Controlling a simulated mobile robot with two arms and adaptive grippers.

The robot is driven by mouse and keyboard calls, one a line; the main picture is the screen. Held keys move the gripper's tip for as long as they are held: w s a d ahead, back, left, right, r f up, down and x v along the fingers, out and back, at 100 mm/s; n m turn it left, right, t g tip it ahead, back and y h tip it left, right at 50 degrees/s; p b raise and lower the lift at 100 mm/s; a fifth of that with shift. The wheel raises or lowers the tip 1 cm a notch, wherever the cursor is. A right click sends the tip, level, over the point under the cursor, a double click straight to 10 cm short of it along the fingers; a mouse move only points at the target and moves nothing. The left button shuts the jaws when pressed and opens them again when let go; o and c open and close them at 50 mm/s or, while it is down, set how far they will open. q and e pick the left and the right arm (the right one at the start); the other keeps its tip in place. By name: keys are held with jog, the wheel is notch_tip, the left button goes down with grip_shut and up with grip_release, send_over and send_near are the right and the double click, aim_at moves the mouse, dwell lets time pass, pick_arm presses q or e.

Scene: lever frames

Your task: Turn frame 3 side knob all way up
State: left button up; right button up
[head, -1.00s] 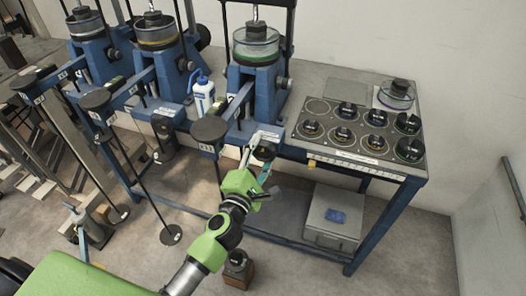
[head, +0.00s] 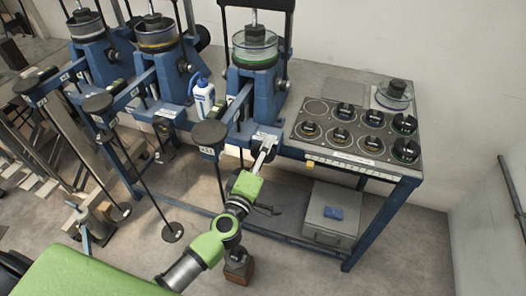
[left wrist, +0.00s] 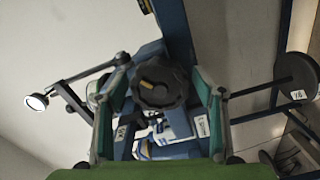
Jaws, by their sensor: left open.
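My right gripper is not in view.
A round black lever end (head: 208,134) projects close to the left of my gripper. A panel of black knobs (head: 358,130) covers the bench's right part. A grey box (head: 331,214) sits on the lower shelf. Two similar frames stand to the left, with a bottle (head: 203,97) between.

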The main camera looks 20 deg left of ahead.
pick_arm(q)
jog(key=s, duration=0.6)
jog(key=shift+a+p, duration=0.2)
jog(key=shift+p, duration=0.1)
